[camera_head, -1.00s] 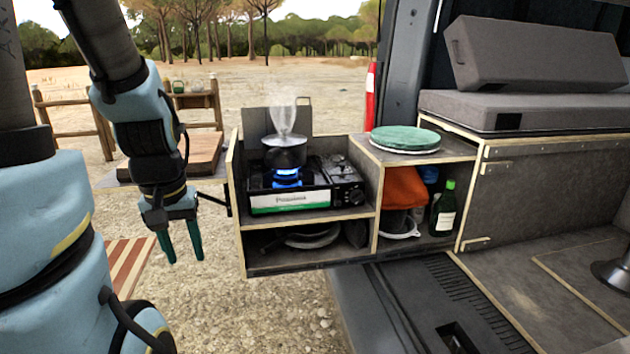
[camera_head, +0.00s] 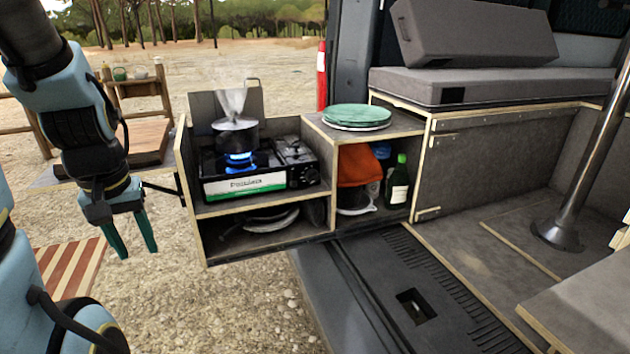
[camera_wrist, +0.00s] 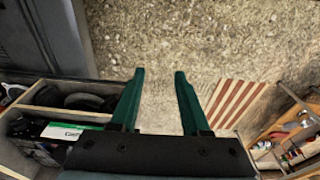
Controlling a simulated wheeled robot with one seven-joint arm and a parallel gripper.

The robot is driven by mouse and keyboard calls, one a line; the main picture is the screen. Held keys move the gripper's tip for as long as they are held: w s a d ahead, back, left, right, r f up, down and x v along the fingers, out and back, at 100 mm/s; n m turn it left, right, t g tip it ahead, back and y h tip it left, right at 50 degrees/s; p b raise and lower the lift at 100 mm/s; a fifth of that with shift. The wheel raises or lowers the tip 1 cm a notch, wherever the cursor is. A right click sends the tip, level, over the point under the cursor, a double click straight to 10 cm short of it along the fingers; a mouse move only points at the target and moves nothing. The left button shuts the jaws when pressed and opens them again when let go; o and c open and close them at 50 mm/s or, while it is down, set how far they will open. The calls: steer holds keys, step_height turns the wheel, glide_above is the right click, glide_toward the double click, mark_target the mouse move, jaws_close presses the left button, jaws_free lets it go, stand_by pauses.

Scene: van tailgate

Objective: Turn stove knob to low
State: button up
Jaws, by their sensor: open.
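A black camping stove (camera_head: 258,168) with a white and green front label sits on the upper shelf of the pull-out kitchen unit. A steaming pot (camera_head: 236,134) stands on it over a blue flame (camera_head: 238,158). The dark stove knob (camera_head: 308,176) is on the right of the stove front; its setting is too small to read. My gripper (camera_head: 133,252) is open and empty, pointing down left of the unit and apart from it. In the wrist view my gripper (camera_wrist: 160,72) is over gravel, and part of the stove (camera_wrist: 62,131) shows at lower left.
Green-topped plates (camera_head: 358,116) lie on the unit's right top. A green bottle (camera_head: 398,184) and orange cloth (camera_head: 358,165) are below. A side table (camera_head: 150,142) stands behind my gripper, and a striped mat (camera_head: 75,266) lies on the gravel. Gravel in front of the unit is clear.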

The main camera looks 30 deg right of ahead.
steer(key=w+d+f+n+t+h+b, duration=0.25)
steer(key=w+d+b, duration=0.35)
steer(key=d, duration=0.3)
steer(key=w+d+f+n+t+h+b, duration=0.1)
steer(key=w+d+n+t+b, duration=0.4)
steer(key=d, duration=0.5)
steer(key=w+d+f+n+t+h+b, duration=0.1)
steer(key=w+d+f+n+t+b, duration=0.1)
steer(key=w+d+b, duration=0.6)
steer(key=n+t+b, duration=0.4)
steer(key=n+b, duration=0.2)
steer(key=b, duration=0.1)
glide_toward(317, 179)
steer(key=w+a, duration=0.4)
steer(key=a, duration=0.1)
steer(key=s+d+f+n+t+y+b, duration=0.2)
steer(key=s+d+n+t+y+b, duration=0.1)
steer(key=s+d+n+b, duration=0.45)
steer(key=shift+n+h, duration=0.25)
steer(key=shift+n, duration=0.35)
steer(key=w, duration=1.1)
steer(key=shift+w+b, duration=0.1)
steer(key=shift+b, duration=0.25)
jaws_close()
